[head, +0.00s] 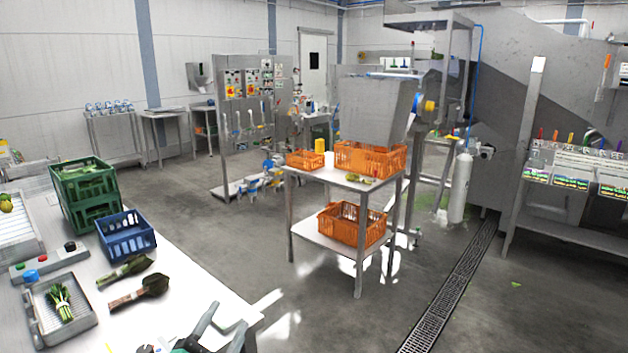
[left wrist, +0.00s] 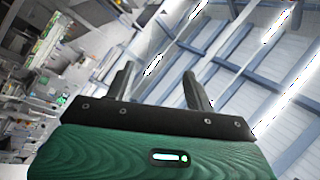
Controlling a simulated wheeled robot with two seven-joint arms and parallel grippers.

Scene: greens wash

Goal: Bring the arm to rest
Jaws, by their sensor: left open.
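My left gripper (head: 222,330) shows at the bottom of the head view, over the right end of the white table (head: 190,285). Its two dark fingers are apart with nothing between them. In the left wrist view the open fingers (left wrist: 157,88) point toward the ceiling beams, and the space between them is empty. My right gripper is in neither view.
A steel cart with orange crates (head: 350,223) stands beyond open floor.

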